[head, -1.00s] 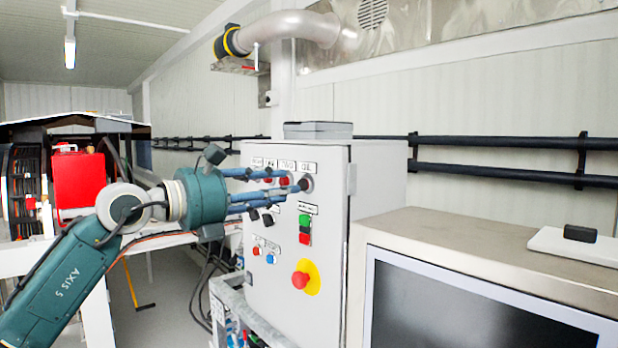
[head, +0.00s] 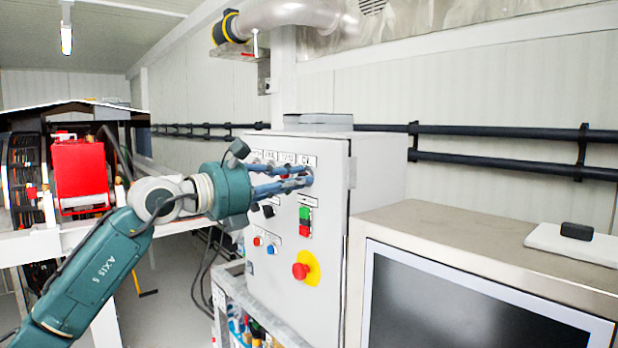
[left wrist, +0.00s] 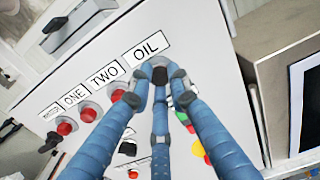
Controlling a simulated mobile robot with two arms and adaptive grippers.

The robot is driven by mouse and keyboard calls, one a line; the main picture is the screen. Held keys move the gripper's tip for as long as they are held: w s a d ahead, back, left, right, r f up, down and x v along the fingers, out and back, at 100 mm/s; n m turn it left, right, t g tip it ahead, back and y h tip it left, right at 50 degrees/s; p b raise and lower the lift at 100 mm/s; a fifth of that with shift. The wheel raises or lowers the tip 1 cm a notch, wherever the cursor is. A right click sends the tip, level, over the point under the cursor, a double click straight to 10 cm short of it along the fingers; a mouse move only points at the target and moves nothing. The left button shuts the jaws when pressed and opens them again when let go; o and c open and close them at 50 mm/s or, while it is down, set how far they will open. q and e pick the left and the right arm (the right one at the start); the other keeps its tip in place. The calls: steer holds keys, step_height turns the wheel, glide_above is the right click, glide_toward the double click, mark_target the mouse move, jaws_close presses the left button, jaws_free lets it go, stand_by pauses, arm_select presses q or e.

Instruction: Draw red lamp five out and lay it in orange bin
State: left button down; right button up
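My left gripper (head: 308,178) has its blue fingers converged at the upper right of the grey control panel (head: 332,255). In the left wrist view the left gripper (left wrist: 160,78) has its tips drawn in around a dark round fitting (left wrist: 160,74) below the OIL label (left wrist: 147,47). The fingers hide its sides, and I cannot tell whether it is lamp five. My right gripper and an orange bin are not in view.
A red-and-yellow emergency button (head: 301,271) and a green-red switch (head: 305,222) stick out below the fingers. A steel-framed screen cabinet (head: 480,240) stands close on the right. A red unit (head: 80,175) is at the left. Cables hang behind the panel.

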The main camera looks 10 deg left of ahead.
arm_select(q)
steer(key=shift+s+a+f, duration=0.1)
steer(key=b+v, duration=0.3)
steer(key=v, duration=0.3)
steer(key=shift+s+a, duration=0.25)
steer(key=shift+s, duration=0.05)
stand_by(1.0)
stand_by(0.4)
